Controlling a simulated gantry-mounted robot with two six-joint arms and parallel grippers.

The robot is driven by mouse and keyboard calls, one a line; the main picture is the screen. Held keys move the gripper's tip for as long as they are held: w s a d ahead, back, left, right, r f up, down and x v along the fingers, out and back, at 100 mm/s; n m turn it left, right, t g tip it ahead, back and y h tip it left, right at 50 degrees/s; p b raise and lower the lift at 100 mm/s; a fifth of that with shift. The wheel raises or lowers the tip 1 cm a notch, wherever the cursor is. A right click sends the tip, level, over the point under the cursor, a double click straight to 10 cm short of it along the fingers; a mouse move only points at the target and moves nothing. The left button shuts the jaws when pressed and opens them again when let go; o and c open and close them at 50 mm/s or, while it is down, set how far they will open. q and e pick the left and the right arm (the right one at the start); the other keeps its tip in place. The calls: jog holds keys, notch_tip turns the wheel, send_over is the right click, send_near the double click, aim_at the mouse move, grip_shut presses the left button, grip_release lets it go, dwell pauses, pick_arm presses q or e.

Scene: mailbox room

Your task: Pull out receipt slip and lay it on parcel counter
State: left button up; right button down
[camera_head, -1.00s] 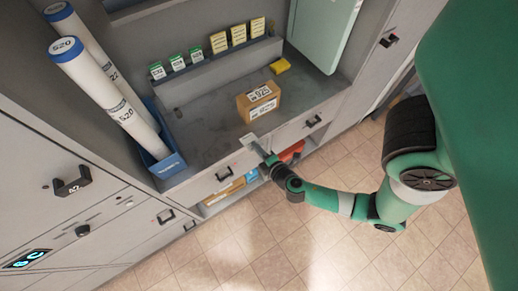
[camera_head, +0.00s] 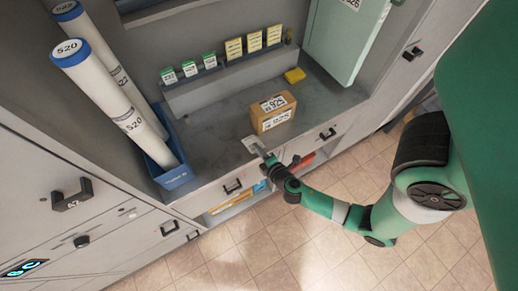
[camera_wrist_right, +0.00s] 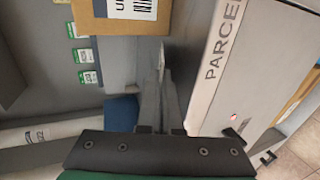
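The receipt slip (camera_head: 252,145) is a small pale sheet at the front edge of the grey parcel counter (camera_head: 205,150). My right gripper (camera_head: 262,154) reaches in from the right and is shut on the slip's near end. In the right wrist view the slip (camera_wrist_right: 161,62) is thin and nearly edge-on between the close-set fingertips (camera_wrist_right: 160,88). I cannot tell whether the slip touches the counter. My left gripper is not in view.
A brown parcel (camera_head: 272,112) stands on the counter right of the slip. A blue bin (camera_head: 172,178) with long white tubes (camera_head: 108,88) is at left. Counter between bin and parcel is clear.

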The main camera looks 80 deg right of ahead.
jog(key=c, duration=1)
grip_release()
jog(key=shift+a, duration=0.15)
